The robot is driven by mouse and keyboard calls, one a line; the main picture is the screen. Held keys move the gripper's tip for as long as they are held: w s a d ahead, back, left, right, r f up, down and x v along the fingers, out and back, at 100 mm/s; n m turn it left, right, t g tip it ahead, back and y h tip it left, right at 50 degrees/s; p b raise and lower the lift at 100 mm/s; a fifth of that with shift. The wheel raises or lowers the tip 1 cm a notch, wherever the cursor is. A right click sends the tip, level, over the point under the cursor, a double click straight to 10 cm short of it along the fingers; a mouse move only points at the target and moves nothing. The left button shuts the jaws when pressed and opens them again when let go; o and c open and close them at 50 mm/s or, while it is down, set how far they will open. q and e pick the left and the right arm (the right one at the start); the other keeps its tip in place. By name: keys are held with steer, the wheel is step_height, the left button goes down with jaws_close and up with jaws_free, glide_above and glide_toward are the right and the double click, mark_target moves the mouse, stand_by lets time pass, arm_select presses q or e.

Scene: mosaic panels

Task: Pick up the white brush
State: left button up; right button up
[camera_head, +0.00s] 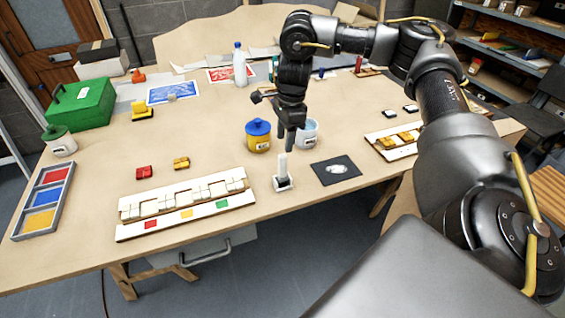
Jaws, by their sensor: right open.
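The white brush (283,168) appears as an upright white handle on a small pale base with a dark patch, near the front edge of the table in the middle. My right gripper (285,142) points down with its dark fingers just above and a little behind the top of the handle in the picture. It is open and holds nothing. The exact gap between fingers and handle is hard to judge. My left gripper is not in view.
A yellow pot with a blue lid (258,135) and a pale blue cup (307,133) stand close beside the gripper. A black square (336,171) lies right of the brush, and a white mosaic panel (186,207) lies left. Bare table (215,125) lies farther left.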

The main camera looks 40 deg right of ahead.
mark_target(282, 163)
steer(key=f, duration=0.4)
steer(key=shift+w+a, duration=0.1)
steer(key=shift+a, duration=0.1)
steer(key=shift+a+f, duration=0.15)
steer(key=shift+f, duration=0.25)
steer(key=f, duration=0.3)
steer(key=shift+s+a+f, duration=0.1)
steer(key=shift+s+a, duration=0.2)
steer(key=shift+s, duration=0.05)
steer(key=shift+w+f, duration=0.1)
steer(key=shift+f, duration=0.55)
steer(key=shift+a, duration=0.1)
jaws_close()
steer(key=shift+r, duration=0.1)
